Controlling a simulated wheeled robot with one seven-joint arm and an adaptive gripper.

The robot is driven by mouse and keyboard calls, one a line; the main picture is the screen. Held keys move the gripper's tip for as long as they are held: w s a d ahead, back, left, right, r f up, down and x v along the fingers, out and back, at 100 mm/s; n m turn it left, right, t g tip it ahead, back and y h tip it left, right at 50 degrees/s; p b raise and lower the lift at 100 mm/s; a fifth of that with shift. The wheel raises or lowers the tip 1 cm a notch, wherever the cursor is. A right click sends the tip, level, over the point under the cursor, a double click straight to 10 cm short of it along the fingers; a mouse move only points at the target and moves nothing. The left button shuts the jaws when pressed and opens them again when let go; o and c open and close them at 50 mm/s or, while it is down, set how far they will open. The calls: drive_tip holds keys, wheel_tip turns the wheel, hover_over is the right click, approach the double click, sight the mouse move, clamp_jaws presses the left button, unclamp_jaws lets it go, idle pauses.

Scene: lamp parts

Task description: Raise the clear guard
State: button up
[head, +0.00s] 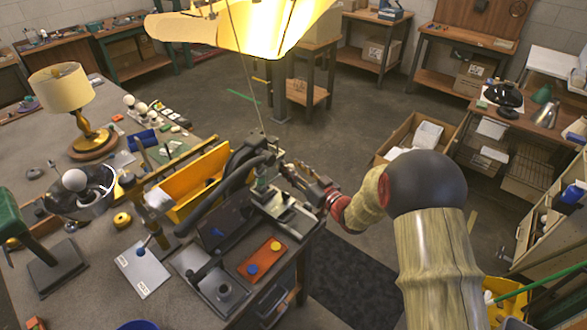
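My arm comes in from the lower right, and my gripper (290,172) is at the right side of a dark bench machine (240,165) at the corner of the workbench. Its fingertips are small and merge with the machine's metal parts, so I cannot tell whether they are open or shut, or whether they touch anything. I cannot clearly make out the clear guard; it is see-through or lost among the machine's parts.
The workbench (80,295) holds a yellow bin (192,183), an orange tray (262,260) with blue and yellow round pieces, and a lamp (65,100). A lit yellow shade (250,25) hangs above. Open floor (345,155) lies behind my gripper, with a cardboard box (415,137) at the right.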

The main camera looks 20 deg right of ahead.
drive_tip(key=v, duration=1.2)
drive_tip(key=shift+f, duration=0.1)
idle(0.4)
